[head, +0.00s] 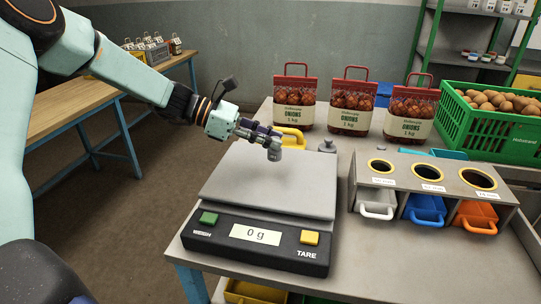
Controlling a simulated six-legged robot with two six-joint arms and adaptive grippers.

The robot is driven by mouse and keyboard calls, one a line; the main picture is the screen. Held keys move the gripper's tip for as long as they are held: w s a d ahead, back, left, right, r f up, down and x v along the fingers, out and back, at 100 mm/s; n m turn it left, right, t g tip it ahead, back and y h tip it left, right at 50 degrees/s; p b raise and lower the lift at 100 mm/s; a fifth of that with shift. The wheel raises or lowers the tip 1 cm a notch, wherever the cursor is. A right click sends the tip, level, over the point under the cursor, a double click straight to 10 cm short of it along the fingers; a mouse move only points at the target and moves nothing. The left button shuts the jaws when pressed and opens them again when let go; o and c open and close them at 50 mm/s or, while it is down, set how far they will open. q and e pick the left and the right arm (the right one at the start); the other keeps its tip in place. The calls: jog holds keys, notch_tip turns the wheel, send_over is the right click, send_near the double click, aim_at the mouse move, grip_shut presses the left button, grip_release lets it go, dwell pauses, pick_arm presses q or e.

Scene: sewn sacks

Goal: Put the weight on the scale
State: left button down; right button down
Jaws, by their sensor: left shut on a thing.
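My left gripper (266,140) reaches in from the left and is shut on a small grey metal weight (274,153). It holds the weight above the far part of the scale's grey plate (265,183), apart from it. The scale (255,240) stands at the table's front left, and its display reads 0 g. It has a green WEIGH button (208,218) and a yellow TARE button (309,238). Another grey weight (327,146) stands on the table behind the scale, to the right of the gripper. My right gripper is not in view.
Three red-topped sacks of onions (350,105) stand at the back. A holder with white, blue and orange scoops (428,187) is on the right. A green crate (490,125) of round brown produce is behind it. The table front right (420,265) is clear.

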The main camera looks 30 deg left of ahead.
aim_at(269, 152)
pick_arm(q)
jog(key=f, duration=0.4)
jog(key=shift+w+b, duration=0.2)
jog(key=shift+b, duration=0.1)
jog(key=shift+s, duration=0.15)
jog(key=shift+w+a+f, duration=0.1)
jog(key=shift+w+f, duration=0.1)
jog(key=shift+f, duration=0.05)
jog(key=c, duration=1.4)
grip_release()
jog(key=shift+o, duration=1.3)
jog(key=shift+s+r, duration=0.15)
